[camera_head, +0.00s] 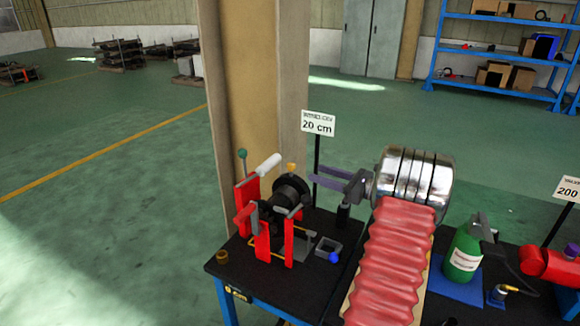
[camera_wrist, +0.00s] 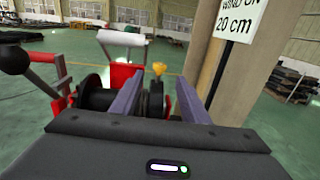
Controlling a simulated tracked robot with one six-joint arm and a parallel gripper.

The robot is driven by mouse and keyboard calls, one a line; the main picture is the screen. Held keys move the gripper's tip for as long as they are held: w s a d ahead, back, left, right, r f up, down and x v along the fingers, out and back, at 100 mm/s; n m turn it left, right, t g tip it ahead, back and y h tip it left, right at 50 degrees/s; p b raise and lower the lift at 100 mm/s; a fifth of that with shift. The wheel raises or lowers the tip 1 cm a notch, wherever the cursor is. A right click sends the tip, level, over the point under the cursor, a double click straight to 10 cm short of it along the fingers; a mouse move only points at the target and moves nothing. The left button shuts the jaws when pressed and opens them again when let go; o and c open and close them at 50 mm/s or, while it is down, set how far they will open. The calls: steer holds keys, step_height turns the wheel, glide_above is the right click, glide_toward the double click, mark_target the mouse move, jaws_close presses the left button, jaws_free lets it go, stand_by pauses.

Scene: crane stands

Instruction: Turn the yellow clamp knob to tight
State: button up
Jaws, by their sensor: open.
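The yellow clamp knob (camera_head: 291,168) stands at the top of a red-framed winch with a black drum (camera_head: 290,190). In the wrist view the yellow knob (camera_wrist: 159,69) shows in the gap between my two purple fingers, beyond their tips. My gripper (camera_head: 312,177) is open and empty, to the right of the winch in the head view and apart from the knob. The fingers also show in the wrist view (camera_wrist: 160,80). The winch has a white handle (camera_head: 268,164) and a ball-topped lever (camera_head: 242,154). Part of the drum is hidden behind the left finger in the wrist view.
A "20 cm" sign (camera_head: 318,124) on a black post stands behind my gripper, close to a beige column (camera_head: 250,90). A blue ball (camera_head: 334,257) and a brass piece (camera_head: 222,257) are on the black bench. A green bottle (camera_head: 464,250) stands to the right.

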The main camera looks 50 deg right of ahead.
mark_target(291, 164)
steer(key=x, duration=1.1)
steer(key=shift+w+a, duration=0.1)
steer(key=shift+w, duration=0.2)
